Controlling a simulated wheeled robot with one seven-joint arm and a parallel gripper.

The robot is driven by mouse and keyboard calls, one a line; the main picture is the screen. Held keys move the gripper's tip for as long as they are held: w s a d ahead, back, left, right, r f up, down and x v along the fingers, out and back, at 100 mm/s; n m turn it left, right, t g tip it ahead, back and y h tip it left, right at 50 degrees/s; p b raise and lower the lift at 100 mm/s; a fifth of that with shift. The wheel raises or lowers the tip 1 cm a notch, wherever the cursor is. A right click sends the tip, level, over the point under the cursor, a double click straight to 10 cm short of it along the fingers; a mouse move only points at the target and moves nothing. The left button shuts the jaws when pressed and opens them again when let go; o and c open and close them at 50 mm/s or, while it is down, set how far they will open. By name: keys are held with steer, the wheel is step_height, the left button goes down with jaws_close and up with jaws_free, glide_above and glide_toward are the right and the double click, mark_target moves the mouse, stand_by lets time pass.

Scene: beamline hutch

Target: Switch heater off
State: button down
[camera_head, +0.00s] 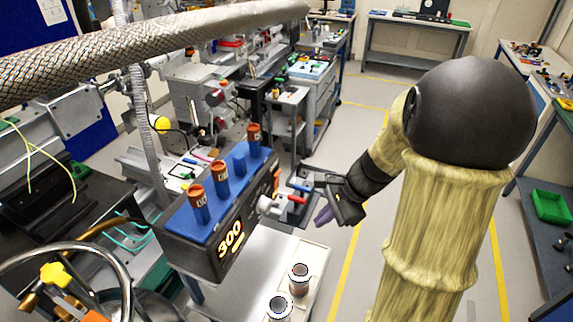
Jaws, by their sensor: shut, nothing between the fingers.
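The heater (205,248) is a dark box with a blue top block, and its front shows a lit orange "300". A pale round knob (268,205) sticks out near the right end of its front. My gripper (303,190) is shut and empty, just right of the knob, with small red and blue parts around its fingertips. I cannot tell whether the fingertips touch anything.
Two open-topped vials (300,280) stand on the light bench top (265,255) in front of the heater. A braided hose (130,52) crosses the upper left. Crowded equipment lies behind and left. A green bin (551,206) is at the far right. Floor is open right of the bench.

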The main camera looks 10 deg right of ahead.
steer(key=w+d+r+m+t+y+p, duration=0.2)
steer(key=w+d+r+m+t+y, duration=0.1)
steer(key=w+r+m, duration=0.4)
steer(key=shift+w+d+r+m+t+p, duration=0.25)
steer(key=shift+d+r+m+t+p, duration=0.35)
steer(key=shift+d, duration=0.5)
steer(key=shift+f, duration=0.3)
steer(key=p, duration=0.4)
glide_toward(279, 178)
steer(key=x, duration=0.5)
steer(key=shift+w+a+f, duration=0.15)
steer(key=shift+w+f, duration=0.1)
steer(key=shift+f, duration=0.05)
